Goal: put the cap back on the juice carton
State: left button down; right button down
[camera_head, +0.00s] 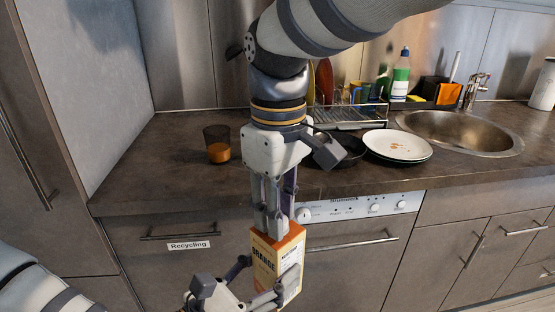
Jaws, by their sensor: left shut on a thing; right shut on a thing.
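The orange juice carton (266,262) is upright in front of the counter's front edge, with an orange top and a pale yellow side. My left gripper (264,290) is shut on the carton near its lower part, with fingers on both sides of it. My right gripper (271,222) points straight down over the carton top, and its fingertips are at the carton's top face. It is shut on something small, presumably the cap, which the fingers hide. I cannot tell whether the cap touches the spout.
A glass with orange juice (217,145) stands on the counter (170,180) at the left. A pan (345,150), stacked plates (397,146), a dish rack (350,114) and a sink (460,130) are to the right. A dishwasher (350,240) is behind the carton.

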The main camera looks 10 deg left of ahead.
jog(key=c, duration=1.3)
grip_release()
jog(key=shift+r, duration=2.3)
jog(key=shift+c, duration=0.2)
jog(key=n, duration=0.3)
jog(key=shift+s+a, duration=0.3)
jog(key=shift+s, duration=0.1)
notch_tip(320, 180, up, 3)
jog(key=n, duration=0.9)
jog(key=shift+w+d+f, duration=0.1)
jog(key=shift+w+f, duration=0.05)
jog(key=shift+f, duration=0.05)
jog(key=shift+w+d+r+n, duration=0.2)
jog(key=shift+r+n, duration=0.25)
jog(key=shift+n, duration=0.45)
